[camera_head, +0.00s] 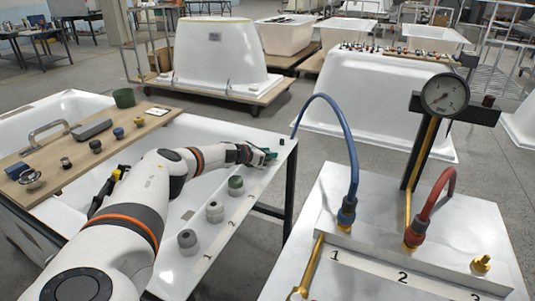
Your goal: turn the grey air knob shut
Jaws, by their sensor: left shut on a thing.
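Three short knob-like cylinders stand in a row on the near tub's white rim. The nearest is a grey knob (188,241), by the label 1. Behind it is a second, lighter grey knob (214,211), by the label 2. The farthest is a dark green one (236,185). I cannot tell which grey one is the air knob. My left gripper (262,155) is beyond the row at the rim's far end, apart from all three. It is shut on a small green thing (269,153), mostly hidden by the fingers. My right gripper is not in view.
A wooden board (60,178) with several small knobs, a drain part and a green cup (124,97) lies across the tub. At right, a white stand (390,235) carries a blue hose (341,118), a red hose (447,182) and a pressure gauge (445,94).

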